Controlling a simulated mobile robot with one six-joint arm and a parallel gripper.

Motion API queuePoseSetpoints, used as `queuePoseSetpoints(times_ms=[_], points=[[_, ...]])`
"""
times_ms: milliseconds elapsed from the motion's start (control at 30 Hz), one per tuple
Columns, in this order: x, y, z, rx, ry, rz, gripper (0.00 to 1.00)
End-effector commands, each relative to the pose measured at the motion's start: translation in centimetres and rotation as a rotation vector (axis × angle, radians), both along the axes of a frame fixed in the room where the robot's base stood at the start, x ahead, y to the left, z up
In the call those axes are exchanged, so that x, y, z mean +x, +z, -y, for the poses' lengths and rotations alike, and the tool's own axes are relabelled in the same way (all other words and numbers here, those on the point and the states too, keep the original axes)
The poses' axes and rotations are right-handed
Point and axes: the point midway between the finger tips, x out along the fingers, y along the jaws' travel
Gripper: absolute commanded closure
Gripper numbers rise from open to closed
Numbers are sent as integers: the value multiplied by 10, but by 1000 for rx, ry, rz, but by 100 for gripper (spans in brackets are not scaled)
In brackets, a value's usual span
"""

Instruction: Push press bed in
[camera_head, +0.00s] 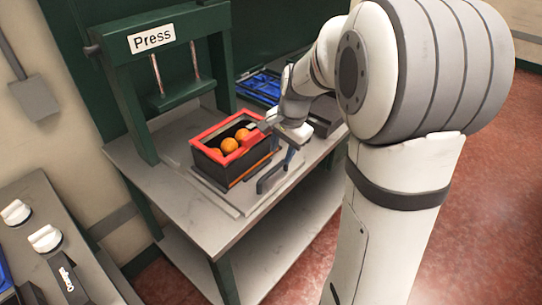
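The green press (160,60), labelled "Press", stands at the back left of a grey table, with its plate (181,94) raised on two rods. The press bed (223,200) is a flat grey plate lying in front of the press frame, with a dark handle (271,178) at its near right side. A black crate with a red rim (195,147) sits on the bed and holds oranges (230,146).
A blue crate (262,84) stands behind my arm. The table's front left corner (210,255) is clear.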

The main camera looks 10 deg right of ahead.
Motion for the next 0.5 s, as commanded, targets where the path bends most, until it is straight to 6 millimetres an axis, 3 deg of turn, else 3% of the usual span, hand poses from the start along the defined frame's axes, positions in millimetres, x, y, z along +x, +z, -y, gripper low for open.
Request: queuePoseSetpoints(times_ms=[200, 500], points=[[5, -37, -11, -1, 17, -4, 64], [9, -59, -16, -1, 23, 0, 64]])
